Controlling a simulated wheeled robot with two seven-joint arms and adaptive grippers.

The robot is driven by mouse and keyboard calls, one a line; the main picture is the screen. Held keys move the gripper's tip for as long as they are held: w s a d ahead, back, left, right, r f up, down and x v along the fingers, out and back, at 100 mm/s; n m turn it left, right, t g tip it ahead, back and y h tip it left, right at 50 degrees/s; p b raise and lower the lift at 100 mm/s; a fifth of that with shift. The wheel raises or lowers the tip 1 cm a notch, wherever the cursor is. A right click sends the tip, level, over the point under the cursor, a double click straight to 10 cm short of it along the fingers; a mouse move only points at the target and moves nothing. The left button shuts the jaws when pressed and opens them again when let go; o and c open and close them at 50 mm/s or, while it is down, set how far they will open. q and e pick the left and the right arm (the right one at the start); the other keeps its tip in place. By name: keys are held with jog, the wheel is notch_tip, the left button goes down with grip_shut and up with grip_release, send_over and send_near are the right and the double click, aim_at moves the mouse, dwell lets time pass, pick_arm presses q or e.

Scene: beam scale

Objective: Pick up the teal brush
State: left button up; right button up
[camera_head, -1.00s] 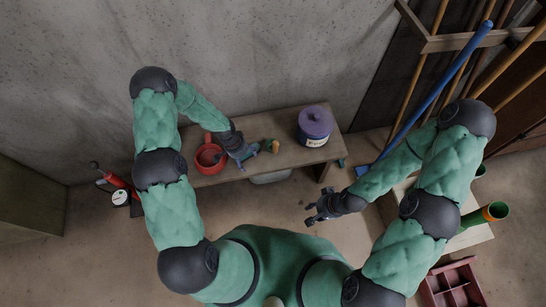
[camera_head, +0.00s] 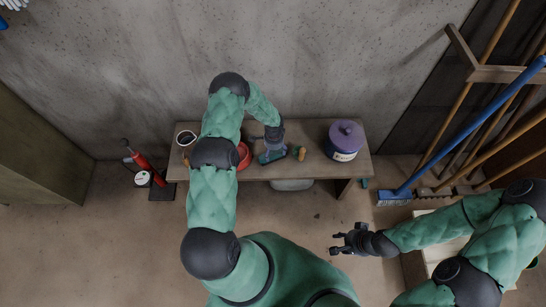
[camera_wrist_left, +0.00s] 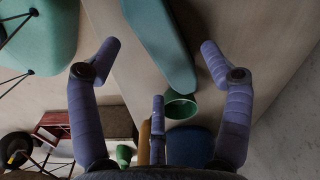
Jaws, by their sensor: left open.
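The teal brush (camera_wrist_left: 160,40) shows in the left wrist view as a long, smooth teal shape lying over the bench top, between my left fingers. In the head view my left gripper (camera_head: 270,153) is low over the wooden bench (camera_head: 318,168), just right of a red bowl, and mostly hides the brush. My right gripper (camera_head: 337,243) is open and empty in front of the bench.
The red bowl (camera_head: 243,155) is partly behind my left arm. A small orange and green item (camera_head: 301,154) lies right of my left gripper. A purple-lidded tub (camera_head: 344,141) stands at the bench's right end. A blue broom (camera_head: 395,197) leans on the right.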

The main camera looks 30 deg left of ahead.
aim_at(273, 155)
pick_arm(q)
notch_tip(273, 155, down, 4)
jog(key=shift+a+f+b, duration=0.1)
jog(key=shift+f+b, duration=0.1)
jog(key=shift+b, duration=0.5)
jog(key=c, duration=1.5)
jog(key=shift+r, duration=0.1)
